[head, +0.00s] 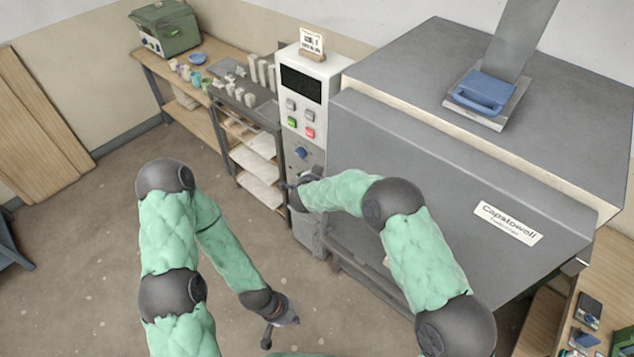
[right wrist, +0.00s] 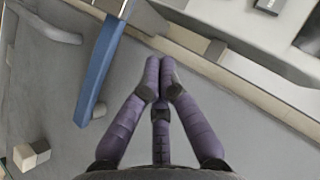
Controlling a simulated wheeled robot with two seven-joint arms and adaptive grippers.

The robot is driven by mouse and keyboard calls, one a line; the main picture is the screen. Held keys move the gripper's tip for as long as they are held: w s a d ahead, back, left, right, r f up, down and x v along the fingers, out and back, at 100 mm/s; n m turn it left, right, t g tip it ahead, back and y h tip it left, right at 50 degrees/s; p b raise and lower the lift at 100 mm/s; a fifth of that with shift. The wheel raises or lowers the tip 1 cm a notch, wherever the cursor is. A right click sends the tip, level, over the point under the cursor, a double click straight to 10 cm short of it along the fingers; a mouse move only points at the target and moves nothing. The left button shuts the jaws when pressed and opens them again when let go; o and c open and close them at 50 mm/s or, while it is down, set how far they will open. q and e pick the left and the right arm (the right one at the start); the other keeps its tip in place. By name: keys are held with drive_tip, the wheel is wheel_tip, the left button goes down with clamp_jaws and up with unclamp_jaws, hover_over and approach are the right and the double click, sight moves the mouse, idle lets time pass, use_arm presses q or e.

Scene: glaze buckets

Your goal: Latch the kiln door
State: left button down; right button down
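The kiln door (head: 430,185) is the large grey panel with a "Capstowell" label, against the front of the kiln body (head: 560,110). I cannot tell whether it is fully flush. My right gripper (head: 290,186) is at the door's left edge, below the control panel, partly hidden by its wrist. In the right wrist view its purple fingers (right wrist: 160,78) are drawn together at the tips, with nothing seen between them. A blue latch handle (right wrist: 98,75) lies just left of them, apart from the tips. My left gripper (head: 281,330) hangs low over the floor, fingers spread and empty.
The control panel (head: 303,95) with buttons and a blue knob (head: 301,152) stands left of the door. A shelf rack (head: 255,150) and a workbench (head: 150,65) with cups are further left. Another blue handle (head: 484,92) sits atop the kiln.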

use_arm(q)
drive_tip(key=shift+d+f, duration=0.3)
drive_tip(key=shift+d, duration=0.05)
use_arm(e)
drive_tip(key=s+a+r, duration=0.3)
drive_tip(key=s+r, duration=0.2)
drive_tip(key=shift+r, duration=0.25)
use_arm(q)
drive_tip(key=shift+a, duration=0.1)
use_arm(e)
drive_tip(key=shift+a, duration=0.2)
